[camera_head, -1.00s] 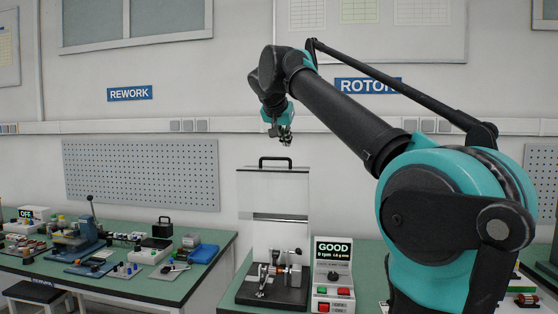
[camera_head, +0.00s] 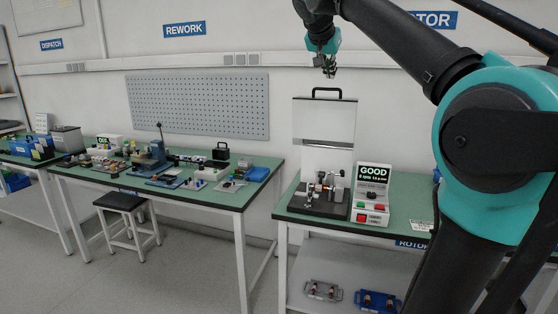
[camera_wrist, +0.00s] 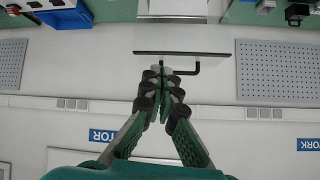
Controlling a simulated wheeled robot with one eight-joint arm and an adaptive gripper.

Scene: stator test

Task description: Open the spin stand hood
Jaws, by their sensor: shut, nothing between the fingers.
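The spin stand (camera_head: 318,203) is on the green bench right of centre in the head view. Its hood (camera_head: 325,118) is a pale, see-through panel standing tall above the black base, with a grey bar across its middle. The spindle parts below the bar are in plain view. A black handle (camera_head: 327,91) tops the hood. My gripper (camera_head: 330,72) hangs just above the handle, shut and empty. In the wrist view my shut fingertips (camera_wrist: 160,72) overlap the handle (camera_wrist: 197,68) and hide part of it. Whether they touch it cannot be told there.
A control box (camera_head: 373,193) showing GOOD stands right of the stand. The rework bench (camera_head: 235,203) with several tools is at left, a stool (camera_head: 122,201) before it. A lower shelf (camera_head: 345,285) holds trays.

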